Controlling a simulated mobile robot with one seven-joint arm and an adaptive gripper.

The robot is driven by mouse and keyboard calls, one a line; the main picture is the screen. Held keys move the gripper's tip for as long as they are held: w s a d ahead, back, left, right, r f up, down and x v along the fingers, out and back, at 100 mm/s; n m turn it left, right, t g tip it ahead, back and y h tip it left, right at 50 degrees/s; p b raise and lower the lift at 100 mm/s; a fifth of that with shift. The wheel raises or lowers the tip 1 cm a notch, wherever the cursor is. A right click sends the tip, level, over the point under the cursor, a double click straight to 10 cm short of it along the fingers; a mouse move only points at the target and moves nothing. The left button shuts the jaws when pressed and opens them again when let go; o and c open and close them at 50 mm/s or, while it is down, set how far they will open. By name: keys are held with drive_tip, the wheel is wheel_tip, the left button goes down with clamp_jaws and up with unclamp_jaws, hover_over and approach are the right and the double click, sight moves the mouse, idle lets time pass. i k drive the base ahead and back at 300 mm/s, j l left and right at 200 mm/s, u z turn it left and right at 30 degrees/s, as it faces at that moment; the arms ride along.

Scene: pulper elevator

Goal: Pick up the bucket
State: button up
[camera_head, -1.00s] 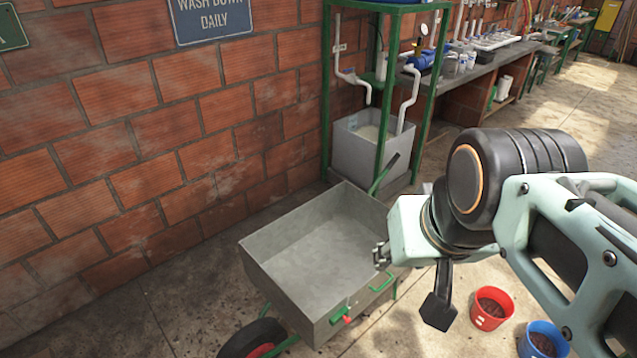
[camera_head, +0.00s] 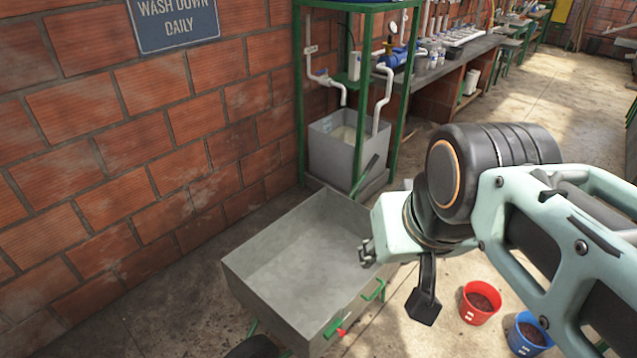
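Two buckets stand on the floor at the lower right, below my arm. The red bucket (camera_head: 479,316) holds dark brown stuff. The blue bucket (camera_head: 522,344) stands beside it, nearer the bottom edge, with similar brown contents; its lower part meets the picture's edge. Both are upright. My gripper (camera_head: 367,253) is up and to the left of both buckets, in front of the grey metal cart and apart from the buckets. It is small and seen from the side, so its finger opening does not show. I see nothing held in it.
The open grey cart (camera_head: 290,308) with green handles and a wheel fills the lower middle. A green rack with a grey tank (camera_head: 335,160) stands behind it by the brick wall. A workbench (camera_head: 470,62) runs along the back. Floor right of the rack is clear.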

sight(529, 337)
drive_tip(key=i+j, duration=0.1)
drive_tip(key=z, duration=2.05)
drive_tip(key=i+z, duration=0.25)
drive_tip(key=i, duration=0.45)
drive_tip(key=i+j+z, duration=0.25)
drive_tip(key=i, duration=0.5)
drive_tip(key=i+j, duration=0.25)
drive_tip(key=i+u, duration=0.05)
